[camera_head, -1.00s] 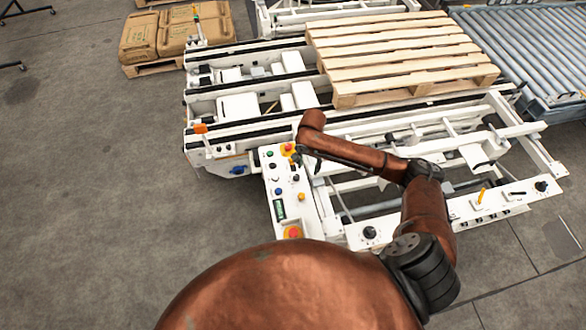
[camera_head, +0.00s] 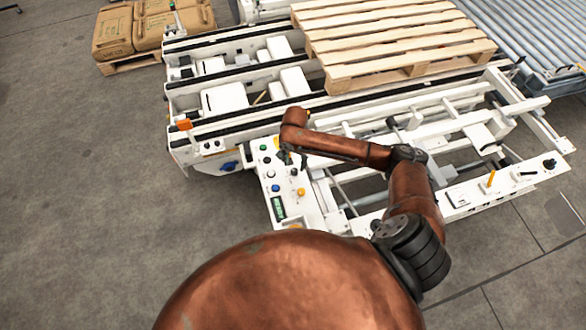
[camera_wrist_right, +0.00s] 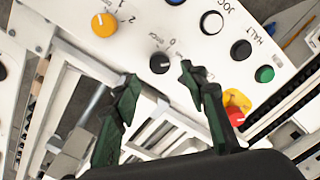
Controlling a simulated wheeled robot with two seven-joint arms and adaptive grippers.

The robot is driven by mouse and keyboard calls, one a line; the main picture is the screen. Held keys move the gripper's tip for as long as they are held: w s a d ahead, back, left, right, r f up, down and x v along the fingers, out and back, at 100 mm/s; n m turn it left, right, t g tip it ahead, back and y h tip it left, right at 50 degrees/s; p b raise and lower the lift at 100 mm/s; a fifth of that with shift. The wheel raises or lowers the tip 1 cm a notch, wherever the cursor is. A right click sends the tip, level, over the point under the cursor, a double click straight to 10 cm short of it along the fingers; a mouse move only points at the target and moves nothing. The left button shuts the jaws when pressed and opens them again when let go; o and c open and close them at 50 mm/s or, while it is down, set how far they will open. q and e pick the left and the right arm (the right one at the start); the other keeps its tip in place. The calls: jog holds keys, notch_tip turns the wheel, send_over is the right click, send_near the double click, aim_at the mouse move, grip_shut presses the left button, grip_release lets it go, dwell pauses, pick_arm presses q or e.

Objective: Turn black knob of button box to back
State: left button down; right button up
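The white button box (camera_head: 307,212) stands below my right forearm in the head view. Its black knob (camera_wrist_right: 160,63) shows in the right wrist view, beside printed marks that include a 0. My right gripper (camera_wrist_right: 160,74) is open, with its dark green fingertips on either side of the knob. I cannot tell whether they touch it. In the head view, my right gripper (camera_head: 289,156) is small and partly hidden by my wrist, over the upper part of the box. My left gripper is not in view.
An orange knob (camera_wrist_right: 103,25), a white button (camera_wrist_right: 211,22), a black button (camera_wrist_right: 241,50) and a green button (camera_wrist_right: 264,74) are on the same panel. A red and yellow emergency stop (camera_wrist_right: 236,107) is close to the right finger. A wooden pallet (camera_head: 390,40) lies on the conveyor behind.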

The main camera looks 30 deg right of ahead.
aim_at(295, 170)
jog(key=shift+f, duration=2.55)
jog(key=shift+c, duration=0.7)
grip_shut()
